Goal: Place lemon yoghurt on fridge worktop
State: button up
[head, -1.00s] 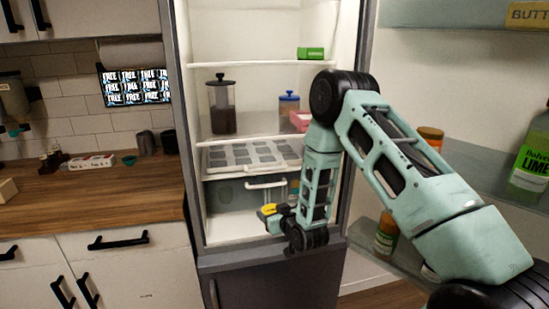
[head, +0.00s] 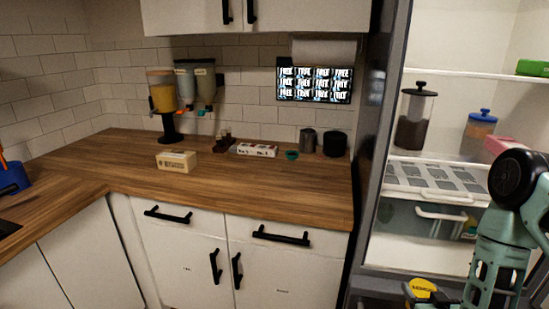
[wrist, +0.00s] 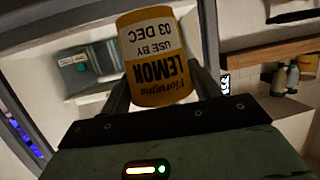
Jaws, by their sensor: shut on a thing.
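The lemon yoghurt (wrist: 158,52) is a yellow and white tub with upside-down "LEMON" and "USE BY 03 DEC" lettering in the wrist view. My gripper (wrist: 162,82) is shut on it, one finger at each side. In the head view the yellow of the yoghurt (head: 424,288) shows at the bottom right, in front of the open fridge; my gripper there is partly cut off by the frame edge. The wooden worktop (head: 235,187) beside the fridge lies to the left of the yoghurt, which is apart from it.
The open fridge (head: 384,130) stands at the right, its side wall bordering the worktop. On the worktop are a small box (head: 176,162), a white carton (head: 257,150), a green bowl (head: 291,155), dark canisters (head: 335,144) and dispensers (head: 162,98). The worktop's front right is clear.

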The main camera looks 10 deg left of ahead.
aim_at(234, 166)
jog(key=i+j+z, duration=0.15)
jog(key=j+z, duration=0.25)
jog(key=j, duration=1.05)
jog(key=j+z, duration=0.4)
jog(key=j, duration=1)
